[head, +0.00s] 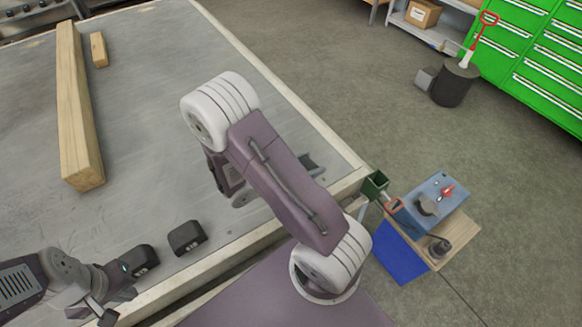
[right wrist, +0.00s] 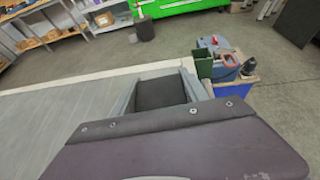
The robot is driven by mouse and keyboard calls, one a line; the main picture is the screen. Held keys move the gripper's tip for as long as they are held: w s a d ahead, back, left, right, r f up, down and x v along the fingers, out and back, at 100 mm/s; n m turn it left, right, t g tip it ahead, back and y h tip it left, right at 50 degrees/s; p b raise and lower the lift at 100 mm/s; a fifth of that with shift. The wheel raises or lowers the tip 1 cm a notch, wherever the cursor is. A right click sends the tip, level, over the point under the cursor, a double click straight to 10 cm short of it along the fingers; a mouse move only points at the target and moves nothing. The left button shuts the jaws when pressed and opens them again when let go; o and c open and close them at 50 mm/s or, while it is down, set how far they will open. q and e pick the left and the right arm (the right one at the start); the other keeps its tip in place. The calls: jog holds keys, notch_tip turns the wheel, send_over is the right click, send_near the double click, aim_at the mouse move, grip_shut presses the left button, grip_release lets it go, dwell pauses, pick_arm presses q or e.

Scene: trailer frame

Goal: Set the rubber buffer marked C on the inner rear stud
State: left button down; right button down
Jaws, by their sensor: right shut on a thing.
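My right gripper (right wrist: 160,95) is shut on a dark rubber buffer (right wrist: 162,92), held between its two grey fingers in the right wrist view. No letter is readable on it. In the head view my right arm covers most of that gripper; only a dark grey part (head: 311,163) shows past the arm, near the trailer's right edge. Two black buffers (head: 187,237) (head: 144,259) rest on the grey deck near its front edge, letters unreadable. My left gripper (head: 98,308) is low at the left, beside the nearer buffer; its finger gap is unclear. I cannot make out the studs.
A long timber beam (head: 78,110) and a small wood block (head: 99,49) lie on the deck (head: 145,80). Green drawers (head: 530,55) stand farther back.

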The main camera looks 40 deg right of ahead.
aim_at(318, 166)
jog(key=shift+s+d+r, duration=0.8)
jog(key=shift+s+d, duration=0.05)
jog(key=shift+s, duration=0.15)
jog(key=s+d+r+p, duration=0.1)
jog(key=s+p, duration=0.1)
jog(key=p, duration=0.2)
jog(key=shift+d+r, duration=0.25)
jog(key=shift+d, duration=0.1)
